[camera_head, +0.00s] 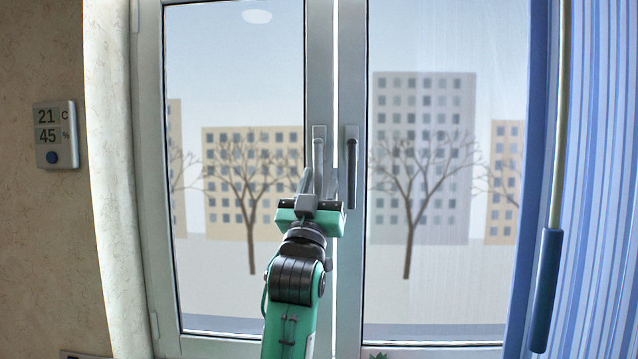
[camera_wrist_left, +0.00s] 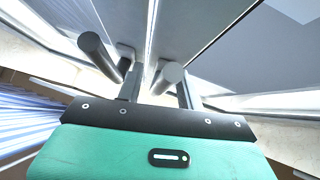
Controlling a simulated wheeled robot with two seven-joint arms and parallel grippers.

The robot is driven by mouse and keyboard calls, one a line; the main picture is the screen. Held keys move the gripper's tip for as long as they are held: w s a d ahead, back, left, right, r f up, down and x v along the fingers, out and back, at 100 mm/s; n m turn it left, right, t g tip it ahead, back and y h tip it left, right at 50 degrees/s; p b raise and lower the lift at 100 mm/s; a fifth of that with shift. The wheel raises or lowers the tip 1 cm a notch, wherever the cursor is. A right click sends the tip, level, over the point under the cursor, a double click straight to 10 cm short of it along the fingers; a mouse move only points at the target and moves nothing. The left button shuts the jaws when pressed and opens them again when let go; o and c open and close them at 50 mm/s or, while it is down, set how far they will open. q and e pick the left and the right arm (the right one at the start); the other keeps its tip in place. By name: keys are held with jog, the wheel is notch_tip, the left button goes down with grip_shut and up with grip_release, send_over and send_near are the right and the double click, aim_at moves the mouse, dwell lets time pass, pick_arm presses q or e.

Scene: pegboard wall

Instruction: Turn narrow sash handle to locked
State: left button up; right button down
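The window has two handles side by side on its middle frames. The light grey handle (camera_head: 318,150) is on the left, narrower-looking sash (camera_head: 235,120) and hangs downward. It shows in the left wrist view as a grey rod (camera_wrist_left: 168,74). The dark handle (camera_head: 351,165) on the right sash also hangs downward, and shows at left in the wrist view (camera_wrist_left: 95,50). My left gripper (camera_head: 319,184) is open at the lower part of the light handle. Its fingers (camera_wrist_left: 157,90) appear on either side of that handle, with a visible gap. Firm contact cannot be seen. My right gripper is out of view.
A wall display (camera_head: 55,134) hangs at far left. A blue curtain (camera_head: 605,180) and a rod with a blue grip (camera_head: 546,290) are at right. The dark handle stands close beside my left gripper. A green plant tip (camera_head: 377,356) shows at the bottom edge.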

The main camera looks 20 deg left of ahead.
pick_arm(q)
jog(key=shift+f, duration=0.1)
